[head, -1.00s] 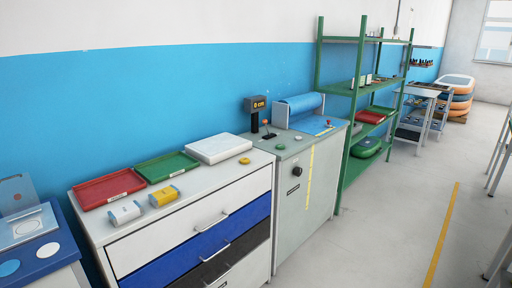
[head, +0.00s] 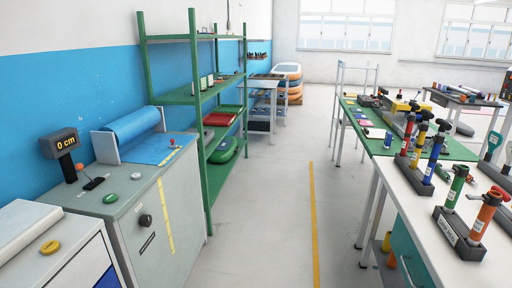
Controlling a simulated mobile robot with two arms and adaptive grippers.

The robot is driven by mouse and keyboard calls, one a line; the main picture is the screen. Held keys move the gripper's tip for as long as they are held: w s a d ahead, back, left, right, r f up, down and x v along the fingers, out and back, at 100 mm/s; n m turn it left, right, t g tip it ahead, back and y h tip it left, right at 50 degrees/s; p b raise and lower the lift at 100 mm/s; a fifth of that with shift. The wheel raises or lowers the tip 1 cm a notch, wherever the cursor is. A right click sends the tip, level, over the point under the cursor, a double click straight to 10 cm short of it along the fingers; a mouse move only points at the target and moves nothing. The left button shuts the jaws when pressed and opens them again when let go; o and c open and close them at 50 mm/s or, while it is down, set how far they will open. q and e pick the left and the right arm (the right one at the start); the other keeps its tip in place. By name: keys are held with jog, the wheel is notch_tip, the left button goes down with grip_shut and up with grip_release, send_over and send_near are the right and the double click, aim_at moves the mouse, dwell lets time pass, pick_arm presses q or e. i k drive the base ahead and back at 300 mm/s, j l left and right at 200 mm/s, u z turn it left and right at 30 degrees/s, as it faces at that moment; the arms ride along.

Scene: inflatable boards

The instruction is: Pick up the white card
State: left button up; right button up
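I cannot make out for sure which thing is the white card. Small upright whitish pieces (head: 204,83) stand on the middle shelf of the green rack, too small to identify. Several small flat coloured pieces, one of them pink (head: 364,123), lie on the green-topped table (head: 440,148) at the right; a whitish one among them is too small to tell. Neither of my grippers is in view.
A grey cabinet (head: 150,225) with a blue roll (head: 131,124) and a "0 cm" display (head: 60,143) stands at left. The green rack (head: 196,150) is behind it. A white bench (head: 415,195) with several pumps is at right. The floor (head: 270,220) between is clear, with a yellow line.

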aim_at(210, 77)
jog(key=i+z, duration=0.35)
jog(key=i, duration=1.7)
jog(key=i+u, duration=0.2)
jog(key=i, duration=0.25)
jog(key=i+u, duration=0.2)
jog(key=i, duration=0.3)
jog(key=i+l+u, duration=0.2)
jog(key=i, duration=0.25)
jog(key=i+l+u, duration=0.15)
jog(key=i, duration=0.3)
